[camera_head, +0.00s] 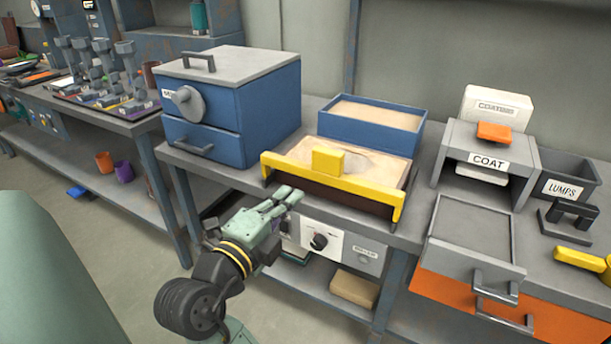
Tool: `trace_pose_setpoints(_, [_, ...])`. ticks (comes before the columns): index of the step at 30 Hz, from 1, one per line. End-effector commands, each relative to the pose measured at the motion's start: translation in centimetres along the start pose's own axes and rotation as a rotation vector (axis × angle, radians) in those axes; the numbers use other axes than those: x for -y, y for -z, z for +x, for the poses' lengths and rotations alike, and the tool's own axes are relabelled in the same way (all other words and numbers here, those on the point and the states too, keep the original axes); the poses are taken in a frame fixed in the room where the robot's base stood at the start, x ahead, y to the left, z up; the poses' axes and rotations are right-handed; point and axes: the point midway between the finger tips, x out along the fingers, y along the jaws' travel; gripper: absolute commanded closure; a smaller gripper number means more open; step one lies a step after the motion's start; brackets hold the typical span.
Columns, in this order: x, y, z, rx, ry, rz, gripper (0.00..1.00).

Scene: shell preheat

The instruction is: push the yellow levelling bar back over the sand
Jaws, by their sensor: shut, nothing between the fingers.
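The yellow levelling bar (362,192) spans the front edge of the sand tray, with a square yellow block (328,161) standing up at its middle. The sand (372,164) lies behind the bar in a shallow tray and shows an uneven dip near the block. My gripper (292,196) is shut and empty. In the picture it is just below and in front of the bar's left half, with a small gap seen between them; the exact depth is hard to tell.
A blue sand box (372,124) stands behind the tray. A blue oven-like cabinet (232,105) is on the left. The grey COAT stand (487,160), LUMPS bin (562,187) and a grey-lidded orange drawer unit (467,230) are on the right. A control panel (321,240) is below the bench edge.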

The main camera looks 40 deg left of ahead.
Motion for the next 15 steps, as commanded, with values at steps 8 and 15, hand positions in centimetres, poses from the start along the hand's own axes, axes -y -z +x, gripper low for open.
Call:
trace_pose_setpoints(8, [0.3,0.2,5.8,-0.006,-0.002,-0.004,1.0])
trace_pose_setpoints(15, [0.3,0.1,10.4,-0.003,-0.002,-0.005,1.0])
